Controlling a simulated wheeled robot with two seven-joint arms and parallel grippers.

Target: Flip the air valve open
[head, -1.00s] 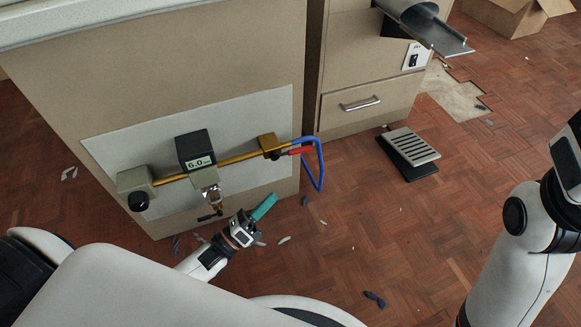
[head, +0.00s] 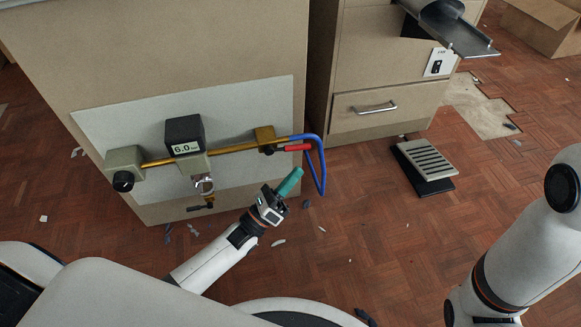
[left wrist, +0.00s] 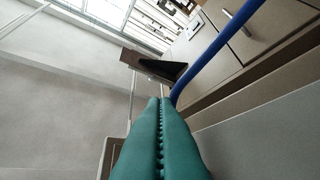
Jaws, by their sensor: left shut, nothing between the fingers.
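The air valve is a brass block (head: 265,138) at the right end of a brass pipe on the cabinet panel. Its red lever (head: 298,147) points right, along the line of the pipe. A blue hose (head: 322,165) loops down from the valve's right side; it also shows in the left wrist view (left wrist: 220,48). My left gripper (head: 291,180) has teal fingers pressed together and empty. It is below the lever, apart from it in the head view. The fingers also fill the lower middle of the left wrist view (left wrist: 160,110). My right gripper is out of view.
A gauge reading 6.0 (head: 185,135) and a grey block with a black knob (head: 125,168) sit on the pipe to the left. A foot pedal (head: 425,160) lies on the floor at right.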

